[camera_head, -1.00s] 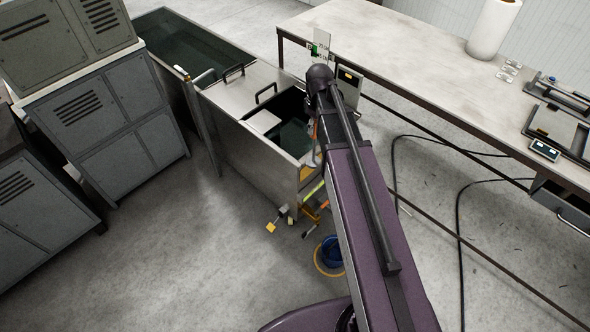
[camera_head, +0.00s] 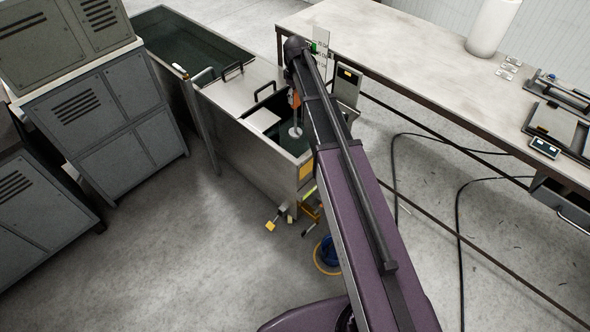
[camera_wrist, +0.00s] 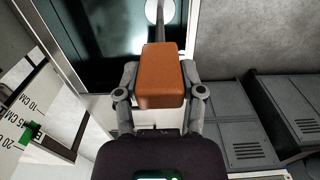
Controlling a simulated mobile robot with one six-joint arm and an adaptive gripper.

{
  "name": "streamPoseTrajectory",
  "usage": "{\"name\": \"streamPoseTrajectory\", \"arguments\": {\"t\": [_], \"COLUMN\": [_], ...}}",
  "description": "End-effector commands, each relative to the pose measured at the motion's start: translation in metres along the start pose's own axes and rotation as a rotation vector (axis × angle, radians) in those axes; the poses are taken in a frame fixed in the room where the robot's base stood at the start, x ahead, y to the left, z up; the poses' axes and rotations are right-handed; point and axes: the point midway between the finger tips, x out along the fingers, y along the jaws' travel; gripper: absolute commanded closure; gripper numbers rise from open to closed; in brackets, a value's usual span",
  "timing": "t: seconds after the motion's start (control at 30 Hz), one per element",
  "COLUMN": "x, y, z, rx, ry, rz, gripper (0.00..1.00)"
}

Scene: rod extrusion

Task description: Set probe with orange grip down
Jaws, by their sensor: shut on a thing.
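The probe has an orange block grip (camera_wrist: 162,76), a thin grey rod and a pale round disc (camera_wrist: 160,11) at its end. My gripper (camera_wrist: 161,85) is shut on the orange grip, with one finger on each side of it in the wrist view. In the head view the orange grip (camera_head: 294,99) shows just left of my arm, with the disc (camera_head: 296,132) hanging below it. The probe is over the open dark part of the metal tank (camera_head: 236,137). I cannot tell whether the disc touches the liquid. My arm partly hides my gripper in the head view.
A long worktable (camera_head: 400,70) stands to the right, with a white roll (camera_head: 492,28) on it. Grey cabinets (camera_head: 100,110) stand left. A blue bucket (camera_head: 329,252) is on the floor.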

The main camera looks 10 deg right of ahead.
Motion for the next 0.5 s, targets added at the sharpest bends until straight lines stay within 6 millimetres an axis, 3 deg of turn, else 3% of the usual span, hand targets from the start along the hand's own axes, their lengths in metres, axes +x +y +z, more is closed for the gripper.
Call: {"name": "streamPoseTrajectory", "arguments": {"t": [0.5], "x": [0.081], "y": [0.001], "z": [-0.005], "rx": [-0.001], "ry": [0.0], "rz": [0.0], "gripper": [1.0]}}
